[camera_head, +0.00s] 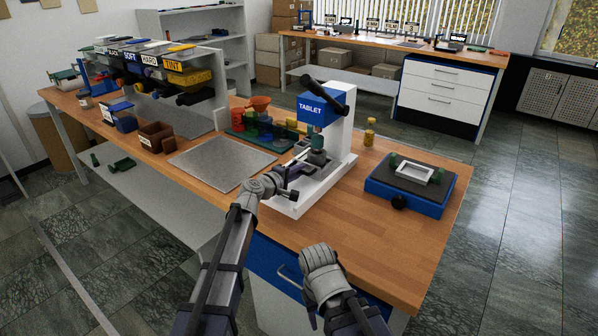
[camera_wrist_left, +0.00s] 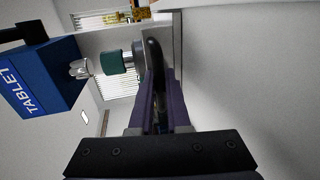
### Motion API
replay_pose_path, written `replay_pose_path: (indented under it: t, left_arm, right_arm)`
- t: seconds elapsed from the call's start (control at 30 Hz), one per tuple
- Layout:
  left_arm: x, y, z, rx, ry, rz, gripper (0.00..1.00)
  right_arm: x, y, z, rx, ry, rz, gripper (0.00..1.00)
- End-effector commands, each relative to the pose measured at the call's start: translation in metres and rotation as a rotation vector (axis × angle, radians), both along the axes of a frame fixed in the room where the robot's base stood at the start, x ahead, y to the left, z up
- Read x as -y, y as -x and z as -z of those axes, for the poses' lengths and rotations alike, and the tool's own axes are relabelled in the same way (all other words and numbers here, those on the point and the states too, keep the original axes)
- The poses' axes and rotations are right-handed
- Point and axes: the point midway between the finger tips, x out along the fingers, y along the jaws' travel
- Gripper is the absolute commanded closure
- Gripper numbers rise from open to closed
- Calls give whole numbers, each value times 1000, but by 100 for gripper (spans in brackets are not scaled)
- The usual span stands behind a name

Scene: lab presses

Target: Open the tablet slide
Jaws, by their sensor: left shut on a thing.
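The tablet press (camera_head: 311,108) is a white stand with a blue head marked TABLET and a black lever on top. It stands on the wooden bench, and its blue head (camera_wrist_left: 38,78) fills the left of the left wrist view. A teal cylinder (camera_wrist_left: 112,62) sits below the head, and in the head view it shows (camera_head: 317,141) over the white base (camera_head: 318,188). My left gripper (camera_head: 284,184) is at the front of the press base. In the left wrist view its purple fingers (camera_wrist_left: 156,75) are shut on a dark handle (camera_wrist_left: 154,56). The fingers partly hide the slide. My right gripper's fingers are not visible.
A steel plate (camera_head: 220,163) lies left of the press, with a green tray (camera_head: 250,137) of colored pieces behind it. A small yellow bottle (camera_head: 369,132) stands behind right. A blue device (camera_head: 408,201) with a white frame is at right. Bare wood lies between it and the press.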

Motion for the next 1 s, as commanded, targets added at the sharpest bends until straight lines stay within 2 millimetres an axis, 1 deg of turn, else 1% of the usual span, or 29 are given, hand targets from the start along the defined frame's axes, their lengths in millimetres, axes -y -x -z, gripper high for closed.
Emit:
replay_pose_path:
  t: [0.4,0.47,0.57,0.7,0.8,0.9,1.0]
  left_arm:
    - [0,0,0,0,-1,0,100]
    - [-2,3,0,0,-1,0,100]
    - [-13,19,0,-1,-1,-2,100]
    - [-37,53,1,0,-1,-4,100]
    - [-52,74,0,0,-1,-4,100]
    - [-62,88,0,0,-2,-3,100]
    - [-69,96,0,0,-2,-2,100]
  right_arm:
    - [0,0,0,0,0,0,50]
    - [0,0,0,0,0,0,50]
    - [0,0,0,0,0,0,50]
    - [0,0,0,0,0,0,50]
    - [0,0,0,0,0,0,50]
    - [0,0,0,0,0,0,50]
    - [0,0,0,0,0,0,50]
